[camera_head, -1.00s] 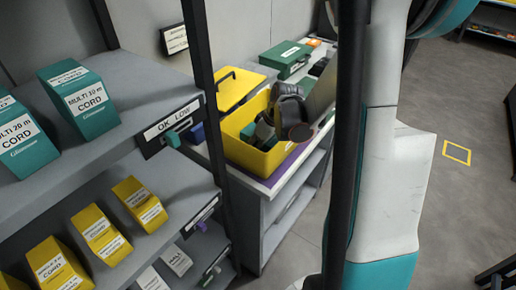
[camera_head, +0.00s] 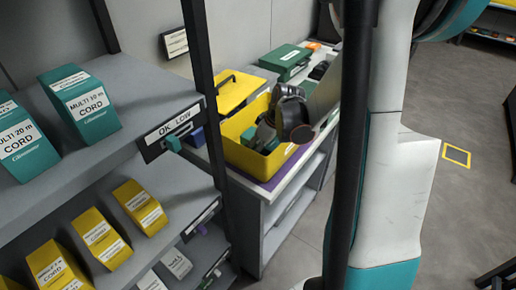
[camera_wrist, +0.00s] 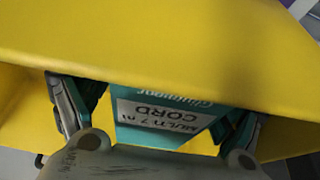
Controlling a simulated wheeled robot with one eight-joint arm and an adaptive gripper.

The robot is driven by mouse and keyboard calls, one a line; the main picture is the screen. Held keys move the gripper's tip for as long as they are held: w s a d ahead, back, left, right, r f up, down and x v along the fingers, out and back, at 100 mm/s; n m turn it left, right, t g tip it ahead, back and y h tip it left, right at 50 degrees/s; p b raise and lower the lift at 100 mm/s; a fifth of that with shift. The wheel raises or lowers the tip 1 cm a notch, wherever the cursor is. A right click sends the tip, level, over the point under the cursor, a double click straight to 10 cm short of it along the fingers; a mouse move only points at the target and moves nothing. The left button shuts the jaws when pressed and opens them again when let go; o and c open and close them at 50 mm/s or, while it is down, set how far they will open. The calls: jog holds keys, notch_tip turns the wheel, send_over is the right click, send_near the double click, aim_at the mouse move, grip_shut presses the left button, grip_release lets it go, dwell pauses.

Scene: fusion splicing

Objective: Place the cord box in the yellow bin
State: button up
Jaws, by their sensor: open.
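The yellow bin (camera_head: 238,153) stands on the bench beyond the shelf in the head view. My gripper (camera_head: 268,132) reaches down into it, and its wrist part hides some of the inside. In the wrist view, the teal cord box (camera_wrist: 160,118) with a white "MULTI 7 m CORD" label lies inside the yellow bin (camera_wrist: 180,45). My gripper's fingers (camera_wrist: 157,115) are open, one on each side of the box, with small gaps showing. The box's lower end is hidden behind the gripper body.
A rack at the left holds teal cord boxes (camera_head: 80,105) above and yellow cord boxes (camera_head: 100,238) below. Its dark post (camera_head: 207,85) stands near the bin. A yellow case (camera_head: 236,92) and a green case (camera_head: 286,62) sit behind the bin. Open floor lies at the right.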

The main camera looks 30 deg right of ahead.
jog(key=p+v, duration=0.3)
jog(key=v, duration=0.8)
jog(key=shift+a+p, duration=0.1)
jog(key=shift+p, duration=0.25)
jog(key=shift+r, duration=0.1)
